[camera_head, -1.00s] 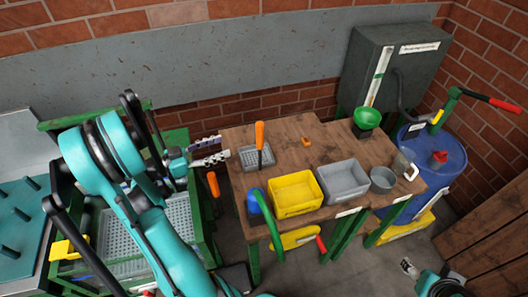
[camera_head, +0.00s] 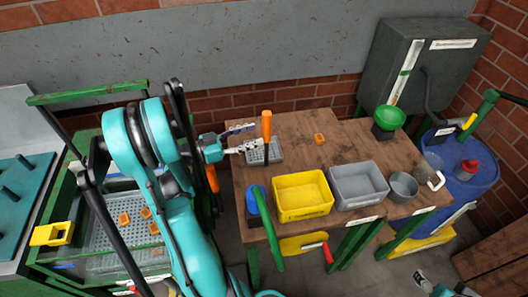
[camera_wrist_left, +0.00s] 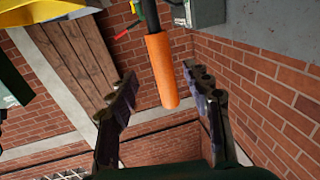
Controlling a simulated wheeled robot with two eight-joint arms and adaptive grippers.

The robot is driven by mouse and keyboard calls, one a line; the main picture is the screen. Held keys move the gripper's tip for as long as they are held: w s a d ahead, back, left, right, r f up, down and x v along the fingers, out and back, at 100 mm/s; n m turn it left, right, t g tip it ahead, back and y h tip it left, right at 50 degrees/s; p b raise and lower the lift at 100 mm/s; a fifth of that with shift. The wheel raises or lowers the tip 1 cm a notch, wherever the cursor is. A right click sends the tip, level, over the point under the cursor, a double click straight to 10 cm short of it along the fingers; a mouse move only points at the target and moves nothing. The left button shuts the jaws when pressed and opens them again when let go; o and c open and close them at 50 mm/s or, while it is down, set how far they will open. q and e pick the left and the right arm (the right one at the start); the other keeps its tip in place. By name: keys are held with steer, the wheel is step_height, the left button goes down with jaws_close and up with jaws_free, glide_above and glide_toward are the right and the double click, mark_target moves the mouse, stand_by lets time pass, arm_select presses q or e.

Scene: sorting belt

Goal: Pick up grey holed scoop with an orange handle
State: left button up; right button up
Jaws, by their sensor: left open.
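The grey holed scoop (camera_head: 274,155) rests on the wooden table near its left end. Its orange handle (camera_head: 266,124) stands upright. My left gripper (camera_head: 250,140) is open and comes in from the left, with its fingertips close to the lower part of the handle. In the left wrist view, the orange handle (camera_wrist_left: 160,70) shows between the two spread fingers of the left gripper (camera_wrist_left: 161,78). I cannot tell whether a finger touches it. The scoop's grey body is not clearly seen in that view. My right gripper (camera_head: 424,281) barely shows at the lower right edge.
A yellow bin (camera_head: 303,210) and a grey bin (camera_head: 358,203) stand at the table's front. A grey cup (camera_head: 404,185) and a green funnel (camera_head: 390,117) are to the right. An orange piece (camera_head: 319,138) lies on the table. A green-framed tray (camera_head: 110,262) holds several orange pieces.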

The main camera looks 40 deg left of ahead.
mark_target(266, 130)
arm_select(q)
steer(key=b+x, duration=0.1)
steer(key=x, duration=0.4)
steer(key=shift+w, duration=0.15)
steer(key=shift+w+r+b, duration=0.15)
steer(key=shift+w+b, duration=0.1)
steer(key=shift+b, duration=0.05)
jaws_close()
